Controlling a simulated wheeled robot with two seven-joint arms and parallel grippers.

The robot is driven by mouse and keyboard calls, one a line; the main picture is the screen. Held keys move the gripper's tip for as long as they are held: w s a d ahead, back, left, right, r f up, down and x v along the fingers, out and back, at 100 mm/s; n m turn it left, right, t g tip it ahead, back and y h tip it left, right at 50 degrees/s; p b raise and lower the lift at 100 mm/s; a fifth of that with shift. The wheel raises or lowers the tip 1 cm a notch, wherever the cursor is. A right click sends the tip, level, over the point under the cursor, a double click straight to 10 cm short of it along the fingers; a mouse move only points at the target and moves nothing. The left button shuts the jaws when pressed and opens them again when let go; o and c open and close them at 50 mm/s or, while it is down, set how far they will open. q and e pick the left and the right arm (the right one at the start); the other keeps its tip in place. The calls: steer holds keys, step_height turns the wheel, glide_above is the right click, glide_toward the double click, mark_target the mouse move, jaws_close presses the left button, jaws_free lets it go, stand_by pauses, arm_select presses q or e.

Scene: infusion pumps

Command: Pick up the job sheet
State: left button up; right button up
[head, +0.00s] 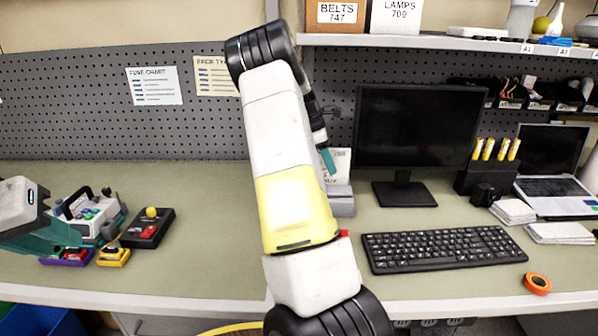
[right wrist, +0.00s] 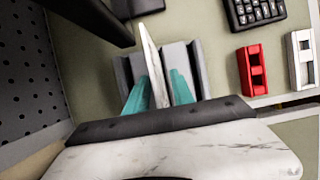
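The job sheet (head: 341,160) is a white printed sheet standing upright in a grey holder (head: 342,205), partly hidden behind my right arm in the head view. In the right wrist view the sheet (right wrist: 152,60) shows nearly edge-on, in the slot between the two halves of the grey holder (right wrist: 184,56). My right gripper (right wrist: 160,88) is open, with one teal finger on each side of the sheet and gaps showing. My left gripper (head: 55,240) is at the far left by the pump, its fingers seen from the side, so its opening is unclear.
A monitor (head: 418,125) and keyboard (head: 440,249) stand to the right of the holder. A red block (right wrist: 252,70) and a white block (right wrist: 302,58) are near the bench edge. The bench between is clear.

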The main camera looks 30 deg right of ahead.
steer(key=shift+f, duration=0.2)
stand_by(0.5)
jaws_close()
